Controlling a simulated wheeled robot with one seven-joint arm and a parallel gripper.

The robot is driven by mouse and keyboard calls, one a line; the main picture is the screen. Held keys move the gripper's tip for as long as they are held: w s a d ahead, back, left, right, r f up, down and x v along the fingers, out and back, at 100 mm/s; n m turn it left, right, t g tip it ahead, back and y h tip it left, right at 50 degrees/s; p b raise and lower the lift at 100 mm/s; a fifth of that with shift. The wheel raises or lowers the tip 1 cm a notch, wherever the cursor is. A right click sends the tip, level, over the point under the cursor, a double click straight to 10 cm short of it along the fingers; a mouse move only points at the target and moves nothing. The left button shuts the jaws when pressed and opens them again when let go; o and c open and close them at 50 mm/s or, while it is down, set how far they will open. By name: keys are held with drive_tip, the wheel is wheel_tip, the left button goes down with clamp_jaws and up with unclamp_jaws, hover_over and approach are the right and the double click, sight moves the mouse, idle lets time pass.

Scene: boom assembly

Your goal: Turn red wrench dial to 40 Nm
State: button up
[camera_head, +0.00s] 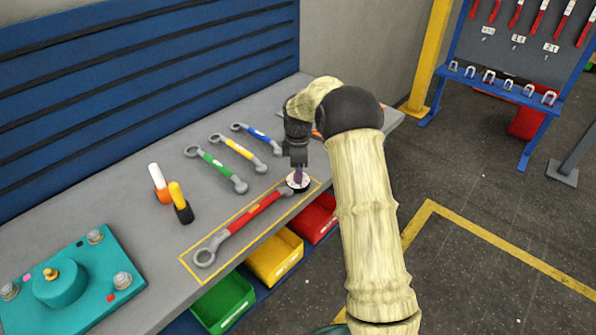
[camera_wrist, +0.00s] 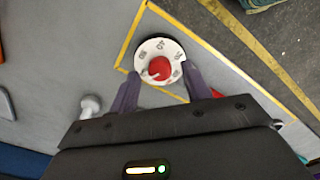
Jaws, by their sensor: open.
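The red wrench (camera_head: 252,215) lies inside a yellow outline on the grey bench. Its round white dial (camera_head: 300,182) is at the far right end, beneath my gripper (camera_head: 298,172). In the wrist view the white dial (camera_wrist: 147,46) has a black rim, printed numbers and a red knob (camera_wrist: 159,68) at its centre. A number that looks like 40 is near the top of the dial. I cannot read the knob's setting surely. My gripper (camera_wrist: 160,88) is open, with one dark purple finger on each side of the dial's lower part. Whether the fingers touch it cannot be told.
Green (camera_head: 215,168), yellow (camera_head: 238,152) and blue (camera_head: 256,138) wrenches lie behind the red one. A teal block (camera_head: 75,285) is at front left. Coloured bins (camera_head: 274,258) hang below the bench edge.

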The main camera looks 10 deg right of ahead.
drive_tip(key=shift+f, duration=0.5)
drive_tip(key=shift+c, duration=0.5)
drive_tip(key=c, duration=0.9)
